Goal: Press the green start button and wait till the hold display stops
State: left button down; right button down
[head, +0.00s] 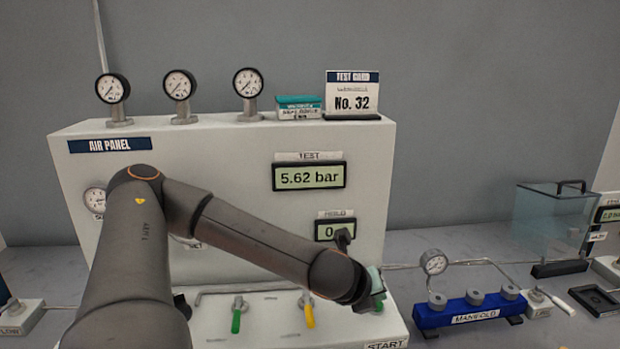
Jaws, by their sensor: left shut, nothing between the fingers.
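The hold display (323,232) on the white air panel (230,150) shows a "0"; a dark part covers its right side, so the full reading is hidden. The test display (309,177) above it reads 5.62 bar. The START label (386,345) is on the panel's front ledge at the lower right. A bit of green (379,306) shows just above that label, mostly hidden by my wrist; it looks like the start button. My left gripper (374,290) is shut and empty beside this green; I cannot tell whether it touches it. My right gripper is out of view.
A green lever (237,318) and a yellow lever (308,312) stand on the ledge left of my wrist. A blue manifold (470,310) with a gauge is to the right. Gauges and a test card (352,92) reading No. 32 stand on top of the panel.

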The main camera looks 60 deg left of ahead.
pick_arm(q)
jog(key=shift+f, duration=0.1)
dwell(0.4)
jog(key=shift+f+b, duration=0.4)
jog(key=shift+b, duration=0.1)
jog(key=shift+r+p, duration=0.4)
jog(key=shift+p, duration=0.1)
notch_tip(320, 180, up, 6)
jog(key=p, duration=0.5)
jog(key=shift+p, duration=0.35)
dwell(0.6)
